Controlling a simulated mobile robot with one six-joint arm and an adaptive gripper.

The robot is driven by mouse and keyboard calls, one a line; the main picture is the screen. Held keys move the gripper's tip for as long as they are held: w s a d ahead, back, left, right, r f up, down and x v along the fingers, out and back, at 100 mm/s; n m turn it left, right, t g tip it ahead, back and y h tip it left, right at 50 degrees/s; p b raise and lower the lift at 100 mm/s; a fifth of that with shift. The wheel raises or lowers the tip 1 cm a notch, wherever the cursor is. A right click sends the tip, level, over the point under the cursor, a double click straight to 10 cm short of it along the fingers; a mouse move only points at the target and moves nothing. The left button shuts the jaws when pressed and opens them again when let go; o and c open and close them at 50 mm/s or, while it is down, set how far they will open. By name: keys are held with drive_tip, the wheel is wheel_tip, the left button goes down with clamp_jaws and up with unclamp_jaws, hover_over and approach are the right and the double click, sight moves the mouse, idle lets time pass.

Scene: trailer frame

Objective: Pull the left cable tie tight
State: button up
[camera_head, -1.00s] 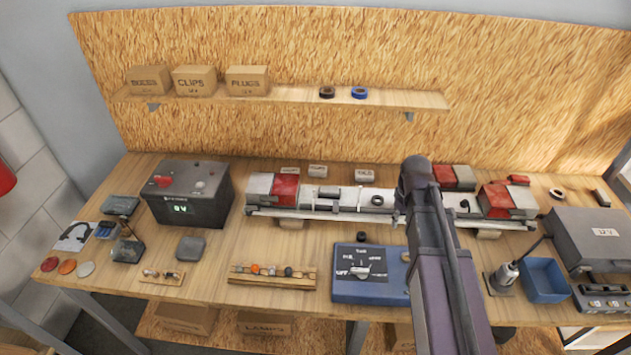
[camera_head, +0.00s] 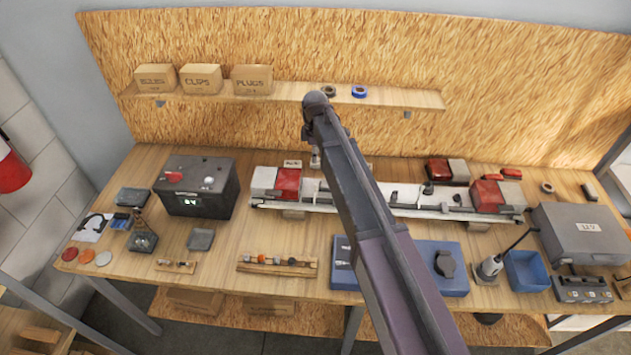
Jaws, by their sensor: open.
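The trailer frame is a pale bar (camera_head: 404,195) lying along the back of the bench between two red and white lamps, the left one (camera_head: 288,183) and the right one (camera_head: 487,195). My arm crosses in front of the left-middle part of the bar. The left cable tie cannot be made out; that stretch of the bar is partly hidden by my arm. A small dark fitting (camera_head: 428,188) shows on the bar right of my arm. My gripper's fingers cannot be seen; the far end of my arm is above the back of the bench, left of the bar's middle.
A shelf (camera_head: 420,98) with boxes and two tape rolls runs above the bench. A black battery box (camera_head: 196,188) stands at left. A blue panel (camera_head: 453,283) lies in front, partly behind my arm. A blue bin (camera_head: 527,271) and grey case (camera_head: 580,234) stand at right.

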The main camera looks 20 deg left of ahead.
drive_tip(key=shift+f, duration=0.2)
wheel_tip(320, 180, down, 14)
drive_tip(key=b, duration=1.4)
drive_tip(key=shift+r, duration=0.25)
drive_tip(key=shift+c, duration=0.2)
